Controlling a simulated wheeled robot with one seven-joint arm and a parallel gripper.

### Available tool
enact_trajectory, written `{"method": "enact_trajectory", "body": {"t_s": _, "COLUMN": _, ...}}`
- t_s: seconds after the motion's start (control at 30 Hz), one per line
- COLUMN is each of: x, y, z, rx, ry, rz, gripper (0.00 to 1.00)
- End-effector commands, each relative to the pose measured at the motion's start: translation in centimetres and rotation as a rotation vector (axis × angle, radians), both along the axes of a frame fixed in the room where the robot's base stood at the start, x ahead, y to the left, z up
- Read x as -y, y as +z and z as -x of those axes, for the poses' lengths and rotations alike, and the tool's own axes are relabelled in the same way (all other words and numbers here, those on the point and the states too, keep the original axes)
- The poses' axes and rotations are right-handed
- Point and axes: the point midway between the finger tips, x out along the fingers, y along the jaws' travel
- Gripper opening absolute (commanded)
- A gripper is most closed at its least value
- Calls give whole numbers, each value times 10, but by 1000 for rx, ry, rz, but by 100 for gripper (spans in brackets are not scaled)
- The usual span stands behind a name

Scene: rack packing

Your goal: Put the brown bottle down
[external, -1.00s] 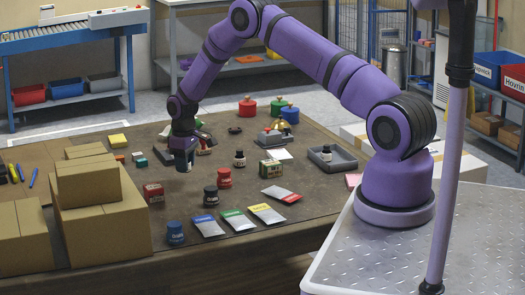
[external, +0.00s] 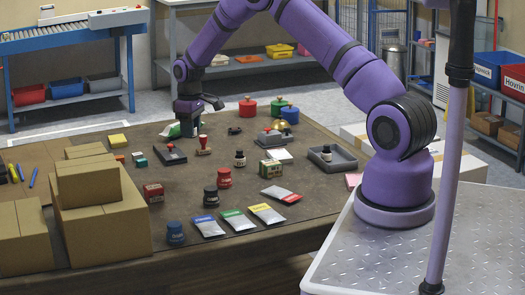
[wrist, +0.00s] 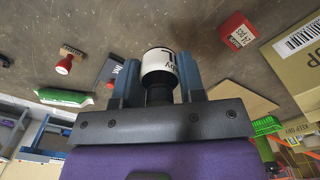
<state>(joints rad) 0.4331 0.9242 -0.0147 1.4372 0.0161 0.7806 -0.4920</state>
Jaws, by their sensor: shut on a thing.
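My gripper (external: 190,108) is raised above the back left part of the table (external: 130,260) in the external view. In the wrist view its two blue-grey fingers (wrist: 158,72) are closed on a small bottle (wrist: 158,62) with a white label and dark lettering. A dark part of the bottle shows between the fingers. I cannot make out the held bottle clearly in the external view.
Below and beside my gripper are a green and white packet (external: 175,131), a black ink pad (external: 171,155) and a red-topped stamp (external: 203,146). Cardboard boxes (external: 105,215) stand at left.

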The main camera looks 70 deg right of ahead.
Motion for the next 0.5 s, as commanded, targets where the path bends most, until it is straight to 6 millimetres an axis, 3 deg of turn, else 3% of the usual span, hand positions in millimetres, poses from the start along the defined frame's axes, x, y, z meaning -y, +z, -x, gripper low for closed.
{"method": "enact_trajectory", "body": {"t_s": 0.27, "x": 48, "y": -7, "z": 60, "rx": -1, "ry": 61, "rz": 2, "gripper": 13}}
{"method": "enact_trajectory", "body": {"t_s": 0.5, "x": 104, "y": -12, "z": 151, "rx": -2, "ry": 135, "rz": 1, "gripper": 13}}
